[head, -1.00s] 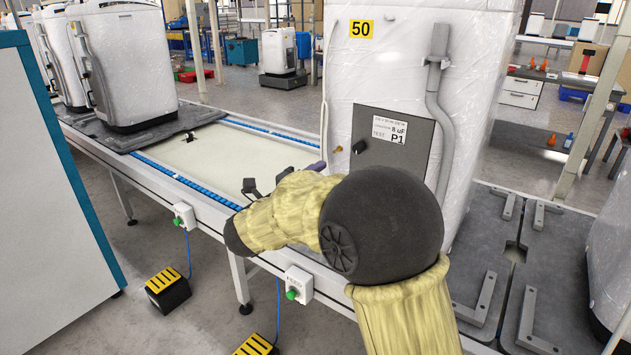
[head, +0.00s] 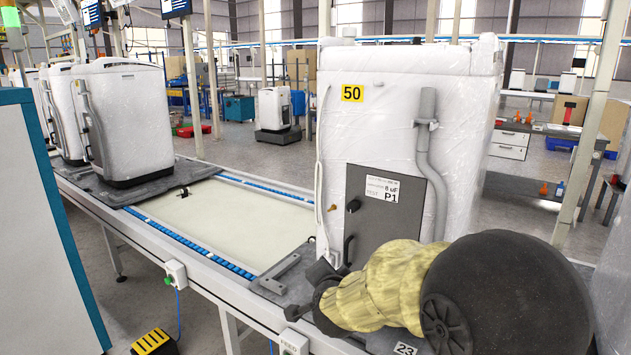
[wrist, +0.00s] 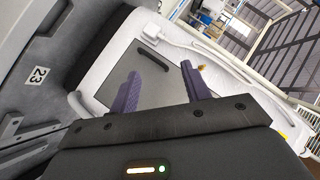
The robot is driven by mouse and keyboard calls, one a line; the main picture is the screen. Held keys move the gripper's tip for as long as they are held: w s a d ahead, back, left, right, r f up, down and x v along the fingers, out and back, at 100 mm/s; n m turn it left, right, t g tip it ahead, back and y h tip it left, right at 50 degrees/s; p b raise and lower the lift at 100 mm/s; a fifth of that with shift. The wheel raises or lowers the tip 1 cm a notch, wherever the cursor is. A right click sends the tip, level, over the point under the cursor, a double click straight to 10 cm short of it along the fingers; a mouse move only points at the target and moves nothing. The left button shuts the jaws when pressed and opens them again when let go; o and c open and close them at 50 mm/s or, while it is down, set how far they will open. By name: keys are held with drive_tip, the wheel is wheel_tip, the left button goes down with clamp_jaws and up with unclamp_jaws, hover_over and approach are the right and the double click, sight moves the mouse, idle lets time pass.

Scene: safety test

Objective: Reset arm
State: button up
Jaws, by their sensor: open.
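My arm, in a yellow sleeve with a dark round joint, reaches in from the lower right of the head view. My gripper (head: 328,272) is low in front of the white wrapped machine (head: 402,115) marked 50. In the wrist view its two purple fingers (wrist: 162,88) stand apart with nothing between them. The panel also shows in the wrist view (wrist: 160,75), beyond the fingers. My sleeve hides the panel's lower part in the head view.
A conveyor (head: 235,215) with blue edge strips runs beneath the machine, with more wrapped machines (head: 125,120) at left. A white cabinet (head: 45,240) stands at the near left. A yellow-topped pedal (head: 153,342) is on the floor. A tag 23 (wrist: 38,76) marks the grey pallet.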

drive_tip(key=s+d+f+n+g, duration=0.3)
drive_tip(key=s+d+f, duration=0.1)
drive_tip(key=s, duration=0.4)
drive_tip(key=s+d+f+n+g, duration=0.3)
drive_tip(key=s+d+f+g, duration=0.15)
drive_tip(key=s, duration=0.25)
drive_tip(key=s+d+f+n+g, duration=0.3)
drive_tip(key=s+f+n, duration=0.1)
drive_tip(key=s, duration=0.4)
wheel_tip(320, 180, up, 28)
drive_tip(key=p, duration=2.9)
drive_tip(key=shift+s+d+r, duration=0.25)
drive_tip(key=shift+s+d, duration=0.05)
drive_tip(key=shift+s, duration=0.1)
drive_tip(key=shift+c, duration=1.1)
drive_tip(key=shift+w, duration=0.1)
